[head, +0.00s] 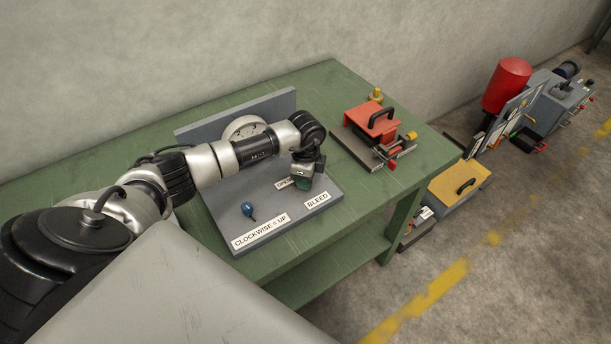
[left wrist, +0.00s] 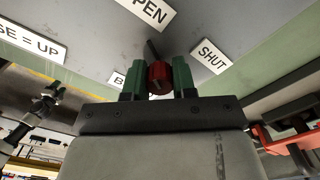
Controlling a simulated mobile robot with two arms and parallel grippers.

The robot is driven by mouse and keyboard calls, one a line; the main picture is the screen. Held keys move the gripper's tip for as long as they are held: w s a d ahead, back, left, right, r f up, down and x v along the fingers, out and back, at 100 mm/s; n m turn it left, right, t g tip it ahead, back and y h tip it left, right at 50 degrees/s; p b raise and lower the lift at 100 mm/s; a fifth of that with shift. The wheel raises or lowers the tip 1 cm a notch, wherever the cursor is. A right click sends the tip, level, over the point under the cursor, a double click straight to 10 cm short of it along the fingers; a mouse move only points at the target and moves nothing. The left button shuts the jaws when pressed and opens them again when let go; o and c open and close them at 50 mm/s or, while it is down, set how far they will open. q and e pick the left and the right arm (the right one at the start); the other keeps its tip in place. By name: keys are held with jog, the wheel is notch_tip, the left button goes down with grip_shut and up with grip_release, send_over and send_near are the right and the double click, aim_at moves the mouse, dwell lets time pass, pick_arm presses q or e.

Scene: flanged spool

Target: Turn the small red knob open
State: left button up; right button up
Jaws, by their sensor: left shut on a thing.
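The small red knob (left wrist: 159,76) shows in the left wrist view between the green fingers of my left gripper (left wrist: 158,80), which is shut on it. A dark pointer (left wrist: 152,50) sticks out from the knob toward the OPEN label (left wrist: 145,10). The SHUT label (left wrist: 211,56) is to its right. In the head view my left gripper (head: 304,183) reaches down onto the grey panel (head: 276,213) beside the OPEN label (head: 284,183), and it hides the knob there. My right gripper is not in view.
On the panel are a blue knob (head: 248,209), a partly hidden round gauge (head: 243,127) and a BLEED label (head: 317,200). A red fixture with a black handle (head: 373,122) stands to the right on the green table (head: 335,82).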

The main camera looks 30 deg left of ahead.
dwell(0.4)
pick_arm(q)
jog(key=o, duration=0.9)
notch_tip(320, 180, up, 11)
jog(key=shift+f+b, duration=0.1)
jog(key=shift+b, duration=0.95)
